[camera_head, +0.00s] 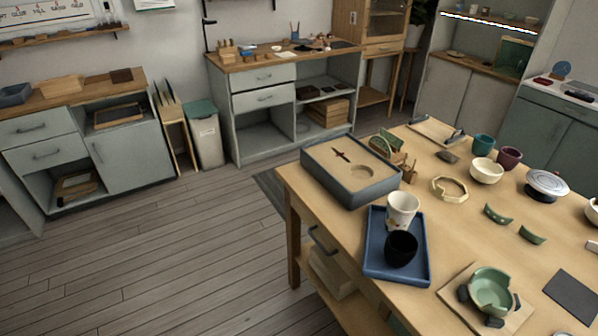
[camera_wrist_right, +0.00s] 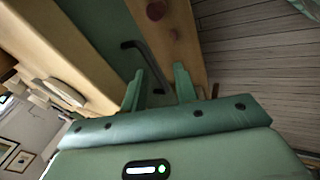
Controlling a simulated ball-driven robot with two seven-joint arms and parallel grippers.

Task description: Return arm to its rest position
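My right gripper (camera_wrist_right: 159,84) shows in the right wrist view, with its two green fingers apart and nothing between them. Beyond the fingers are a green cabinet front (camera_wrist_right: 105,30) with a dark bar handle (camera_wrist_right: 146,62) and a wooden post (camera_wrist_right: 175,40). I cannot tell how far the fingers are from these. Neither arm nor gripper shows in the head view. My left gripper is in neither view.
In the head view a wooden table (camera_head: 455,215) fills the right side. The plank floor (camera_head: 150,250) at left is clear.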

